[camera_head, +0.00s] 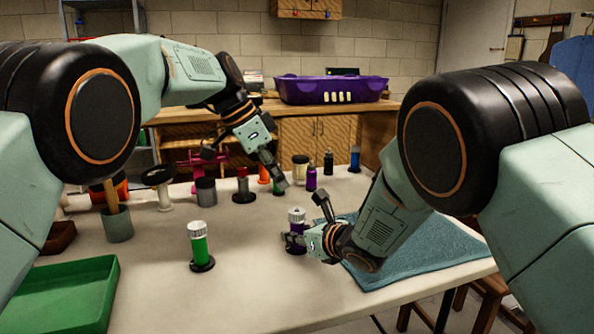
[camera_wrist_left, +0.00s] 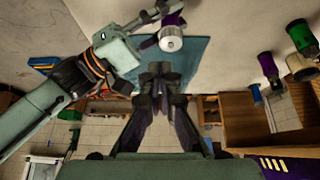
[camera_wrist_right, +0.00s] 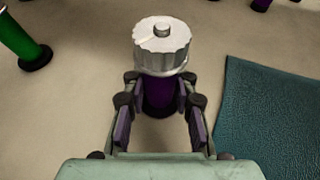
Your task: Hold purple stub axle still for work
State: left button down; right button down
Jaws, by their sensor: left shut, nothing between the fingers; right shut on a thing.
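The purple stub axle (camera_head: 296,215) stands upright on the table with a ribbed silver top. In the right wrist view its purple body (camera_wrist_right: 158,96) sits between the fingers, below the silver top. My right gripper (camera_head: 293,238) is shut on that body, which is partly hidden by the fingers. The silver top also shows in the left wrist view (camera_wrist_left: 170,40). My left gripper (camera_head: 282,182) is shut and empty, above the table and farther back than the stub axle. Its closed fingers also show in the left wrist view (camera_wrist_left: 160,75).
A similar green part (camera_head: 198,245) stands to the left. A teal mat (camera_head: 420,252) lies to the right, partly under my right arm. A green tray (camera_head: 65,300) is at the front left. Several bottles and parts stand behind, including a purple bottle (camera_head: 311,178). The front middle is clear.

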pick_arm(q)
notch_tip(320, 180, down, 8)
jog(key=shift+r, duration=0.25)
dwell(0.4)
jog(key=shift+w+d, duration=0.25)
jog(key=shift+w, duration=0.05)
dwell(0.8)
jog(key=shift+w+a, duration=0.35)
jog(key=shift+w, duration=0.45)
jog(key=shift+a, duration=0.1)
send_near(291, 223)
jog(key=shift+w+d, duration=0.5)
jog(key=shift+w, duration=0.55)
jog(key=shift+r, duration=0.5)
